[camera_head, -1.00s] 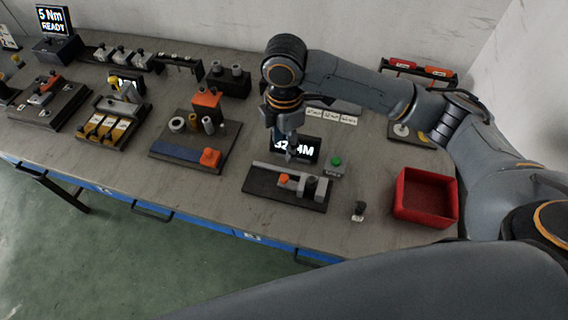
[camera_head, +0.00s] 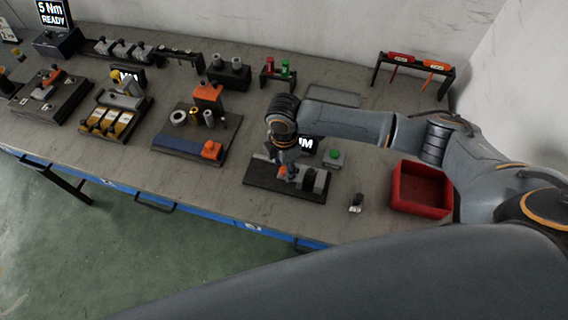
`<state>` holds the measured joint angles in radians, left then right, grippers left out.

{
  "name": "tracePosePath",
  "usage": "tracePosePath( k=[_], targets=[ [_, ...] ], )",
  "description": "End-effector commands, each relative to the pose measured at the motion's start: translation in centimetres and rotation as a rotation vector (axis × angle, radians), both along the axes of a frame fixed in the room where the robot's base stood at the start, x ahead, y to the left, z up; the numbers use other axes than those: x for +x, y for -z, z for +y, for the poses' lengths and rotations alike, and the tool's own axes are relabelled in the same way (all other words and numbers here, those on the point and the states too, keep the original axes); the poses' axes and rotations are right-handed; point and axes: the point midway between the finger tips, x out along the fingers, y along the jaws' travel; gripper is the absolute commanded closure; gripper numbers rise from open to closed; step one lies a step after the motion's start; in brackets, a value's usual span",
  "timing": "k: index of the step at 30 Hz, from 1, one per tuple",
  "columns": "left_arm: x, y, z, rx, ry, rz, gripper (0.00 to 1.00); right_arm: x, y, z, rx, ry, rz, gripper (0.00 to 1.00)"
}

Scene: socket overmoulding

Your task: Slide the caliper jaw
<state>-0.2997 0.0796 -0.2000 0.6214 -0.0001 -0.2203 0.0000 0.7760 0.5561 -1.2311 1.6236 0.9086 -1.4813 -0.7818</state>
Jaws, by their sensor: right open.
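The caliper station is a dark base plate (camera_head: 262,180) near the front edge of the bench, with a grey caliper beam along its back. The orange-marked caliper jaw (camera_head: 283,170) sits on it, left of a grey block and dark holder (camera_head: 315,181). My right gripper (camera_head: 284,167) points down over the plate, with its fingertips at or just above the orange jaw; whether they touch it I cannot tell. It is open, and it partly hides the beam and the jaw. My left gripper is out of view.
A green-button box (camera_head: 335,158) stands just behind the plate. A red bin (camera_head: 421,190) is to the right, with a small dark object (camera_head: 355,203) in front. A fixture with orange blocks (camera_head: 212,150) is to the left. A rack of red and orange tools (camera_head: 414,63) stands at the back.

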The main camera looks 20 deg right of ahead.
Motion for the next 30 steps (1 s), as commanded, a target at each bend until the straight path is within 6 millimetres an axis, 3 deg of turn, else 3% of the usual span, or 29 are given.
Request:
tracePosePath(
  k=[6, 13, 21, 30],
  targets=[
    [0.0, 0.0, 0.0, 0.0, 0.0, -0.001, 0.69, 0.0, 0.0, 0.0, 0.0, 0.0, 0.0, 0.53],
    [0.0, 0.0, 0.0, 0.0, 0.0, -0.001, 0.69, 0.0, 0.0, 0.0, 0.0, 0.0, 0.0, 1.0],
    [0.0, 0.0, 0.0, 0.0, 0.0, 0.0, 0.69, 0.1, 0.0, 0.2, 0.001, 0.0, 0.0, 1.0],
    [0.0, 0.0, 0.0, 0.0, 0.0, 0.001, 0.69, 1.9, 0.0, 2.8, 0.002, 0.0, -0.001, 1.0]
  ],
)
